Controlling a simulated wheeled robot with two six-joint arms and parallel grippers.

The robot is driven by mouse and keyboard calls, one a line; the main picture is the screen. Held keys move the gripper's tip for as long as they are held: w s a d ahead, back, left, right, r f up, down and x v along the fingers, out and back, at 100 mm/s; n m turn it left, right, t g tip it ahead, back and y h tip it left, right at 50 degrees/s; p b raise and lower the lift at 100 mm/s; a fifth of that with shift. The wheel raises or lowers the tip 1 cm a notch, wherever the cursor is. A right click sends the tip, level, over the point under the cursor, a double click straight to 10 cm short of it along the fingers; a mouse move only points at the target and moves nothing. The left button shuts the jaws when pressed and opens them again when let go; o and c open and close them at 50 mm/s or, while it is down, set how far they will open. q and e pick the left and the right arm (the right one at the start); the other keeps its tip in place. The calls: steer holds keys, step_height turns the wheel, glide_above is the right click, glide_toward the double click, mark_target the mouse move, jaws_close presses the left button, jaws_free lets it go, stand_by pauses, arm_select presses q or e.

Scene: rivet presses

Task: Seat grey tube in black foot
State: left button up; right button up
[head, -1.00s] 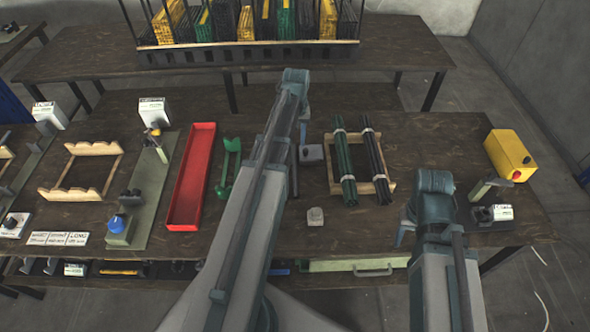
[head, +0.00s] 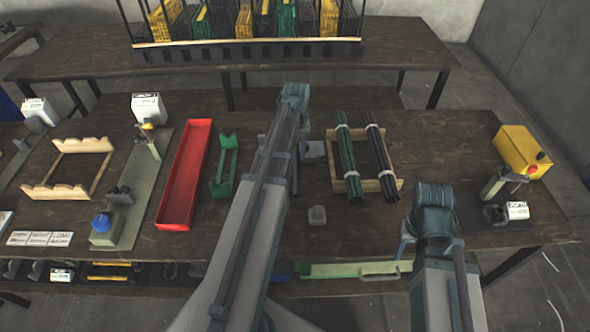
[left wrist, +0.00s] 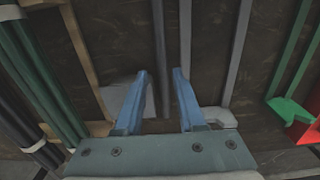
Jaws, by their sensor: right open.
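A dark grey tube (left wrist: 160,50) shows in the left wrist view, running lengthwise between my left gripper's blue fingers (left wrist: 160,82), with gaps on both sides. In the head view my left gripper (head: 301,128) is over the middle of the bench, and my arm hides most of what lies below it. A grey block (head: 312,151), possibly the foot, sits just right of that gripper; it also shows beside the fingers in the left wrist view (left wrist: 122,98). Any socket in it is too small to tell. My right gripper (head: 405,240) is mostly hidden by its wrist, near the front right.
A wooden rack (head: 337,182) with green and black tube bundles stands right of the block. A smaller grey block (head: 317,216) is nearer me. A green cradle (head: 222,188) and red tray (head: 165,205) lie left. A yellow box (head: 522,150) stands far right.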

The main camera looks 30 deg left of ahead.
mark_target(295, 163)
arm_select(q)
steer(key=shift+w+a+f+b, duration=0.1)
steer(key=shift+a+f+b, duration=0.05)
steer(key=shift+f+b, duration=1.2)
steer(key=shift+w+a+f+b, duration=0.1)
steer(key=shift+a+f+b, duration=0.05)
steer(key=shift+f+b, duration=1.15)
steer(key=shift+r, duration=0.1)
jaws_close()
